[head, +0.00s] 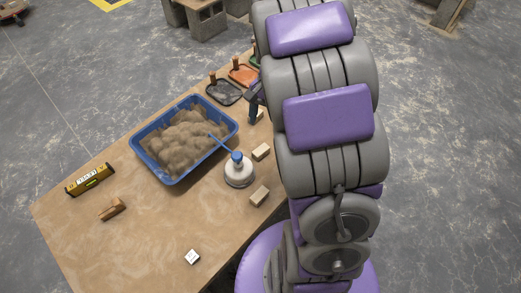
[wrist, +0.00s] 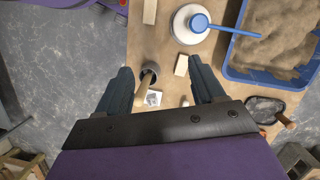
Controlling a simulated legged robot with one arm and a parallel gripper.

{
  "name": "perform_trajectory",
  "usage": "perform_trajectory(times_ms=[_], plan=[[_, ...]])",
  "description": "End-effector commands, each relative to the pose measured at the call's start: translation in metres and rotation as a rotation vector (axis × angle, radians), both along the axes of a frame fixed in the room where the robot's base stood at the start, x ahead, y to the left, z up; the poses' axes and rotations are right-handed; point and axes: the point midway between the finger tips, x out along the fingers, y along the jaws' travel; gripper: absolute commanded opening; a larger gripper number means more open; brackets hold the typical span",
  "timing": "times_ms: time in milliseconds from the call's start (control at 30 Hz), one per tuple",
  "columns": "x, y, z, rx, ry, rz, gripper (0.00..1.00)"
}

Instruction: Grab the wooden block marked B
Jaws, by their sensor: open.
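My gripper (wrist: 160,68) is open and empty above the table, its two dark blue fingers spread apart in the wrist view. One dark finger shows beside my arm in the head view (head: 254,112). Plain wooden blocks lie on the table: one (wrist: 181,65) near the right fingertip and one (wrist: 150,12) farther off. In the head view, two blocks lie near the white pot (head: 262,152) and (head: 259,196). A white piece with a dark marking (wrist: 154,98) lies between the fingers. I cannot read a letter B on any block. My arm hides part of the table.
A dark round tool with a wooden handle (wrist: 149,78) stands between the fingers. A white pot with a blue top (head: 239,172) stands by the blue sand tub (head: 149,158). A level (head: 90,180), brown piece (head: 112,209) and white marked cube (head: 192,257) lie leftward.

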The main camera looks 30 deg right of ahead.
Motion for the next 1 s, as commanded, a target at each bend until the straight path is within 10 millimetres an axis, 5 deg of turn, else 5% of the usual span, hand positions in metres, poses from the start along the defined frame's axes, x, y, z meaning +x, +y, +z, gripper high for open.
perform_trajectory(times_ms=[233, 500, 767, 1000], plan=[[0.054, -0.051, -0.061, 0.050, 0.034, -0.218, 0.68], [0.084, -0.082, -0.112, 0.109, 0.052, -0.373, 0.68], [0.089, -0.082, -0.136, 0.125, 0.058, -0.410, 0.68], [0.085, -0.065, -0.178, 0.125, 0.057, -0.409, 0.68]])
